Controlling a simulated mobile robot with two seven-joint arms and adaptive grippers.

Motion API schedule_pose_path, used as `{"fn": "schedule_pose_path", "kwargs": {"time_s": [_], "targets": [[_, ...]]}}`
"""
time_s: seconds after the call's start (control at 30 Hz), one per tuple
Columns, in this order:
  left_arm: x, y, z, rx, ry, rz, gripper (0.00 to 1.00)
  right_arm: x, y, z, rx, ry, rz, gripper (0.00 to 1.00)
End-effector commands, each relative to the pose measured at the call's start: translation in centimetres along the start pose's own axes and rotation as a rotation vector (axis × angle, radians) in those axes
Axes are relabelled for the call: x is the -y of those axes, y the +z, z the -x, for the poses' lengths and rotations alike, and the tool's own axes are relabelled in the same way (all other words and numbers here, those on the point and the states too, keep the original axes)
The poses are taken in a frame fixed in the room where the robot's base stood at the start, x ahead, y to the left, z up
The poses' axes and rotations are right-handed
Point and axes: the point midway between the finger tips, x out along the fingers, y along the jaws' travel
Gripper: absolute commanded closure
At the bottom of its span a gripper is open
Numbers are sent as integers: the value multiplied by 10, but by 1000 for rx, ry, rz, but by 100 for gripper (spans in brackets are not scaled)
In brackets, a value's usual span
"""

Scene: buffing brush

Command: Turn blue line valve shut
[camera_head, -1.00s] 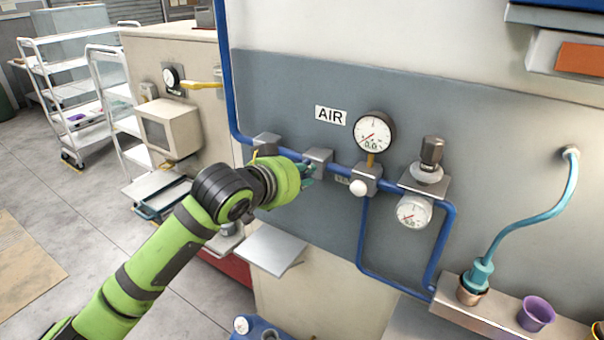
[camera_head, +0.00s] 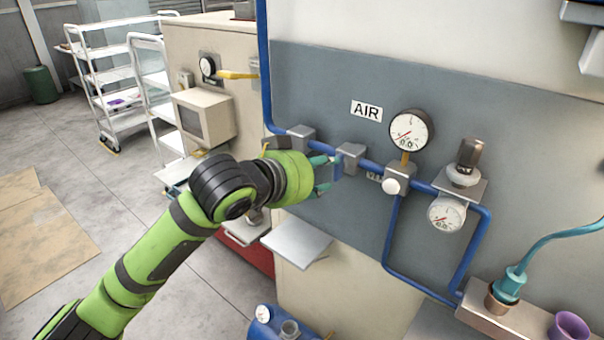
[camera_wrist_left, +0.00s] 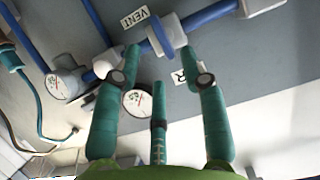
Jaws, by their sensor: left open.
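The blue line (camera_head: 327,149) runs along a grey panel through several grey blocks. A grey block (camera_head: 351,156) with a short blue handle (camera_head: 338,166) sits on it, left of and below the AIR label; this looks like the valve. My left gripper (camera_head: 324,174) is open and empty, just left of the handle. In the left wrist view, its teal fingers (camera_wrist_left: 163,65) are spread below the blue handle (camera_wrist_left: 160,38) and its pale block (camera_wrist_left: 172,33). I cannot tell whether a finger touches the handle. My right gripper is not in view.
A gauge (camera_head: 409,130), a white knob (camera_head: 392,186) and a regulator (camera_head: 446,213) stand along the line to the right. A small grey shelf (camera_head: 296,241) juts out below my gripper. A ledge with cups (camera_head: 569,327) is at lower right.

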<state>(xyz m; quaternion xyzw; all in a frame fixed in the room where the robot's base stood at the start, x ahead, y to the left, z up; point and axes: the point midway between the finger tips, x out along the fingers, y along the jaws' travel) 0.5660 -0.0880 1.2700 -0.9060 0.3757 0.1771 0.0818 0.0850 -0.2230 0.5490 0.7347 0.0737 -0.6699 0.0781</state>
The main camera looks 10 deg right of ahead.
Motion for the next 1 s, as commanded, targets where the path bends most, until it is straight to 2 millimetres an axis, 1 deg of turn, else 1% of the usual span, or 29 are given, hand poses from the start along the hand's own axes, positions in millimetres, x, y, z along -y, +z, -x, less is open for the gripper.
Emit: {"fn": "schedule_pose_path", "kwargs": {"time_s": [0.03,0.1,0.2,0.33,0.47,0.73,0.83,0.87,0.93,0.97,1.0], "targets": [[0,1,11,0,-1,-1,57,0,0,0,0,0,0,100],[1,0,25,-1,-1,-2,57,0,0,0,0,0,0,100],[0,1,42,0,0,-1,57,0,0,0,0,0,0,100],[0,1,56,1,0,-1,57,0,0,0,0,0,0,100],[0,1,62,3,0,-1,57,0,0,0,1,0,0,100],[0,1,62,3,0,0,57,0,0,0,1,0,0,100],[5,7,56,7,-5,18,57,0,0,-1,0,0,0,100],[10,11,52,9,-9,31,57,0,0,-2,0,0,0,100],[24,26,38,17,-26,78,57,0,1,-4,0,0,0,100],[32,35,30,22,-36,102,57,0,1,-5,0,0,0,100],[45,50,19,28,-53,136,57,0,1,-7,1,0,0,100]]}}
